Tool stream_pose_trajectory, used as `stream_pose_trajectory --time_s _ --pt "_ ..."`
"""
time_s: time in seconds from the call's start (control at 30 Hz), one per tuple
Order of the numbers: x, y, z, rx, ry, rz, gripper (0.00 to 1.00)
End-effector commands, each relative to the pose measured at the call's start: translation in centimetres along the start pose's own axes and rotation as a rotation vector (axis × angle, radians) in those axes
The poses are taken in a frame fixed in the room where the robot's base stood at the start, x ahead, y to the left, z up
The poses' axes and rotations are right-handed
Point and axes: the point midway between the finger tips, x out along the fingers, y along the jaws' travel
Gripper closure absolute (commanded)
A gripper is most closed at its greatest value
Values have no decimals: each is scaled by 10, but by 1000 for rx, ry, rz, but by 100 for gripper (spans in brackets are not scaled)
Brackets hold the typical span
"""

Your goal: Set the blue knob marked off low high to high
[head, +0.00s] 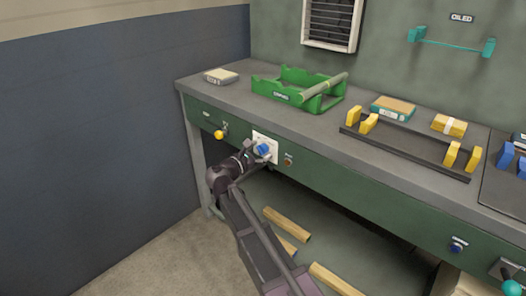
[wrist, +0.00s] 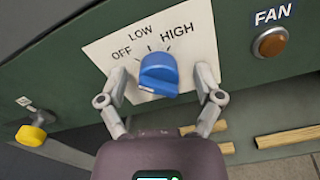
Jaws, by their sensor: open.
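The blue knob (wrist: 158,72) sits on a white plate (wrist: 108,45) marked OFF, LOW and HIGH from left to right. Its ridge stands out towards me; I cannot tell for sure which mark it points at. My gripper (wrist: 162,78) is open, with one finger to the left and one to the right of the knob. A gap shows on both sides, so the fingers look apart from it. In the head view the knob (head: 264,150) is on the bench's green front panel, with my gripper (head: 254,155) right at it, partly covering the plate.
An orange FAN button (wrist: 270,43) is to the right of the plate. A yellow knob (wrist: 31,136) is to the left. The bench top (head: 215,97) above holds a green rack (head: 290,83) and yellow brackets. Wood pieces (head: 287,223) lie below the bench.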

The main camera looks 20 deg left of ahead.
Motion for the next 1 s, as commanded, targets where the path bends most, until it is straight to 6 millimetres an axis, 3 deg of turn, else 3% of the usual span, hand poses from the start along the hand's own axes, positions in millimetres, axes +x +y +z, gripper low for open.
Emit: stream_pose_trajectory --time_s 0.03,0.3,0.37,0.4,0.73,1.0 --pt "0 0 0 0 0 0 16" --pt "0 0 0 0 0 0 96" --pt "-1 0 0 0 0 -1 98" --pt "3 -12 4 0 0 -2 96" --pt "-2 -2 0 41 1 -5 98" --pt "-3 -3 -1 177 3 -6 98"
